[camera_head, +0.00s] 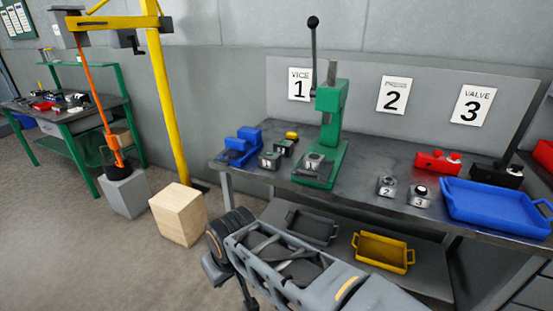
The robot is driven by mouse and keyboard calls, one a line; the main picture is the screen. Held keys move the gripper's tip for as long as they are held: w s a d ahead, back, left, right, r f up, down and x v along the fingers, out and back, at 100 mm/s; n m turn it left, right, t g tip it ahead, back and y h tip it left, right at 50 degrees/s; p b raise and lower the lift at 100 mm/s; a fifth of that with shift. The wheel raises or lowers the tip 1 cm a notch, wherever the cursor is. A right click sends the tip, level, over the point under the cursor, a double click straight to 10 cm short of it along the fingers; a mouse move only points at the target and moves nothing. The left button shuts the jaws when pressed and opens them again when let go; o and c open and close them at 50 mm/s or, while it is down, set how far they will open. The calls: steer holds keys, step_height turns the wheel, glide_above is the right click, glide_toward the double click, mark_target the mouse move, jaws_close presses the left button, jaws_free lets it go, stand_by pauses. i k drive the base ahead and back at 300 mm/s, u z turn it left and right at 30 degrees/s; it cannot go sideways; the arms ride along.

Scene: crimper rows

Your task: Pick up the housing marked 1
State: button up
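A small grey housing (269,161) with a 1 on its front stands near the front left of the workbench, between the blue vice and the green press. A similar grey block (284,147) stands just behind it to the right; its mark is too small to read. Another grey block (313,162), seemingly marked 1, sits on the base of the green press (331,110). Grey housings marked 2 (386,187) and 3 (419,197) stand further right. My arm crosses the bottom of the picture, below the bench. I cannot make out gripper fingers, and nothing held shows.
The blue vice (239,146) and a yellow piece (292,135) are at the bench's left. A blue tray (497,205) lies at right, with a red unit (438,162) behind. A wooden crate (178,215) and a yellow crane post (162,100) stand left on the floor.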

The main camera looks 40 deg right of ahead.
mark_target(313, 161)
steer(key=u, duration=0.3)
steer(key=i, duration=0.75)
steer(key=z, duration=0.5)
steer(key=i, duration=0.75)
steer(key=z, duration=0.7)
